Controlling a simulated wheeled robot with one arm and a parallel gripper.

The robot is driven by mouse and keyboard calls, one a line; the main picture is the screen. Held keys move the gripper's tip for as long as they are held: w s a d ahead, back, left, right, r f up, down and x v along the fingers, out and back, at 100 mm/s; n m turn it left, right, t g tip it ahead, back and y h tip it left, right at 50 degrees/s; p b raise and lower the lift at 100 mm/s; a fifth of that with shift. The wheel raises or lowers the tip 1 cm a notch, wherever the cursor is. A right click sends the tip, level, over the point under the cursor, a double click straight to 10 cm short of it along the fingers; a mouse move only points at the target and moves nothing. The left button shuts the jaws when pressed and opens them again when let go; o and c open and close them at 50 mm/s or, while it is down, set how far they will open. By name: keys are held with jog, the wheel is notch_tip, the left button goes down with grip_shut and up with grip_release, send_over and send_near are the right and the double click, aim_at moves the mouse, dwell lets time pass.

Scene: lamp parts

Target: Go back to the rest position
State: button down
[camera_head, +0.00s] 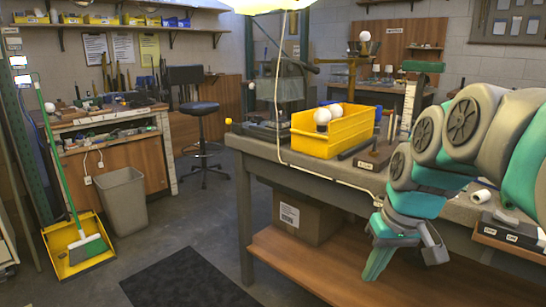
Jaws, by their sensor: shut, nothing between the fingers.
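My arm reaches in from the right in the head view. My gripper (380,264) points down in front of the workbench's front edge, above the wooden lower shelf (310,270). It is shut and holds nothing. A brass-coloured stand (350,70) with a white globe (364,36) on top rises behind the bin. My arm hides part of the bench's right side.
A cardboard box (302,215) sits under the bench. A white cord (300,175) hangs down and runs along the bench edge. A grey waste bin (122,198), a broom and yellow dustpan (78,245) stand left. A dark mat (185,280) lies on open floor.

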jog(key=s+a+f+g+h, duration=0.1)
jog(key=s+f+g, duration=0.1)
jog(key=s+f, duration=0.5)
jog(key=s+a+f+m+g, duration=0.1)
jog(key=s+f, duration=0.5)
jog(key=s, duration=0.8)
jog(key=shift+s+a+f+g+h, duration=0.4)
jog(key=shift+a, duration=0.25)
